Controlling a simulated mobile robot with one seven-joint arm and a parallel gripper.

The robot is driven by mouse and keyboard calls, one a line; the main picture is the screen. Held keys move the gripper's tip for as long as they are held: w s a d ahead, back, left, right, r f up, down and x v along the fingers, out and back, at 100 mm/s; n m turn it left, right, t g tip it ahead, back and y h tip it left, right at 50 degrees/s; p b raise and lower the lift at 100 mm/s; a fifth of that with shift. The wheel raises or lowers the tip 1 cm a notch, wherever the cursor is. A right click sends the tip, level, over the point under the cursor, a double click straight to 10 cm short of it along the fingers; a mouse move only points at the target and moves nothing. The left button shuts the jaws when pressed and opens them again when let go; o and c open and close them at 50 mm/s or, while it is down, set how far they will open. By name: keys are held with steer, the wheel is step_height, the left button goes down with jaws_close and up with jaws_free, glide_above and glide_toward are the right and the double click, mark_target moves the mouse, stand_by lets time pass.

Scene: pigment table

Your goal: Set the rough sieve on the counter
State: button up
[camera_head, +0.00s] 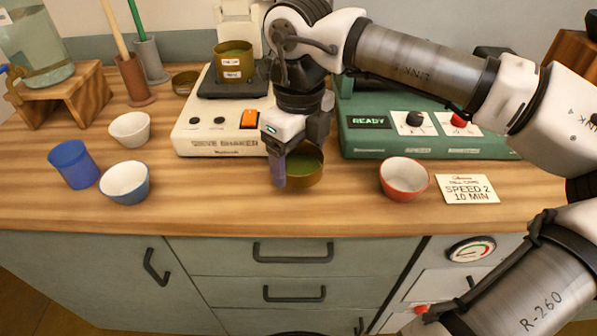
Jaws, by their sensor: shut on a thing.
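A round brass sieve (305,168) with green inside is at the middle of the wooden counter (240,200), in front of the gap between the two machines. My gripper (284,172) points down and is shut on the sieve's left wall. The sieve looks level, at or just above the counter; I cannot tell whether it touches. Its left side is partly hidden by my finger. Another brass container (233,63) with a white label and green inside stands on the sieve shaker (215,132); the label is too small to read surely.
A red bowl (403,180) and a "SPEED 2 10 MIN" card (467,188) lie to the right, before the green machine (400,143).

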mark_target(299, 169)
steer(key=shift+f, duration=2.1)
steer(key=shift+f, duration=0.2)
steer(key=o, duration=1)
steer(key=shift+r, duration=0.1)
step_height(299, 169, up, 12)
steer(key=shift+r, duration=0.1)
